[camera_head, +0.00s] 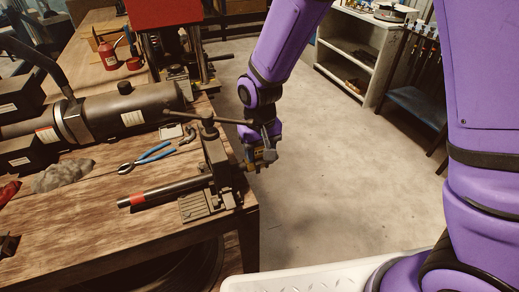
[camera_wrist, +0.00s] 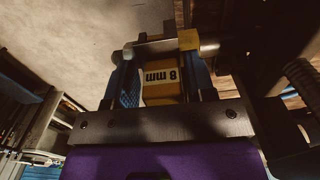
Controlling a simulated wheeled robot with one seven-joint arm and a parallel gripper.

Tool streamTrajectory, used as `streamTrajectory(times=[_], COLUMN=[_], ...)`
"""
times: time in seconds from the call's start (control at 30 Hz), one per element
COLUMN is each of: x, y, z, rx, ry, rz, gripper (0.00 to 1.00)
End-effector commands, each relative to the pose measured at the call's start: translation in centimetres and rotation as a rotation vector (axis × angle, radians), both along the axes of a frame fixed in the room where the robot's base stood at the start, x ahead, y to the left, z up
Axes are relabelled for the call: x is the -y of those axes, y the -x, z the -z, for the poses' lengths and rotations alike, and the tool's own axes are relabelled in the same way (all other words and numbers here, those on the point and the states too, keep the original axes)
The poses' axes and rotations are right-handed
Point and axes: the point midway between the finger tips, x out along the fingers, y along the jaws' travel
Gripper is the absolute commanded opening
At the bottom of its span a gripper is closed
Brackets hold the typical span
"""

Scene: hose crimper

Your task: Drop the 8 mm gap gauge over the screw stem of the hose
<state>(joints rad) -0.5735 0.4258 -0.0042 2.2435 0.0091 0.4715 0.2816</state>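The 8 mm gap gauge is a yellow-orange block (camera_wrist: 162,90) with a white "8 mm" label, seen in the wrist view. My gripper (camera_wrist: 164,84) is shut on it, with one blue-padded finger on each side. In the head view my gripper (camera_head: 264,156) hangs just right of the vise, beyond the table edge, with a bit of yellow showing. The dark hose (camera_head: 172,189) with a red band lies clamped in the vise (camera_head: 218,170). Its screw stem is not clear in the head view. A pale metal bar (camera_wrist: 152,47) crosses beyond the gauge in the wrist view; I cannot tell whether they touch.
Blue-handled pliers (camera_head: 148,157) and a large dark cylinder (camera_head: 125,108) lie on the wooden workbench (camera_head: 80,230). A white shelf (camera_head: 350,60) stands at the back. The floor right of the bench is clear.

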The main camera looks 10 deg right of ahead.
Motion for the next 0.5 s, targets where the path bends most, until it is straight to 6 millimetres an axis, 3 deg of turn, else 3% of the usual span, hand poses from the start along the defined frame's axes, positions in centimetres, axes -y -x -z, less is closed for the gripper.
streamTrajectory(times=[0.03,0.1,0.37,0.5], x=[0.0,0.0,0.0,0.0], y=[0.0,0.0,0.0,-0.1], z=[0.0,0.0,-0.1,-1.1], rx=[0.0,0.0,0.0,0.002], ry=[0.0,0.0,0.0,-0.002], rz=[0.0,0.0,0.0,0.0], gripper=[0.62,0.71,0.71,0.71])
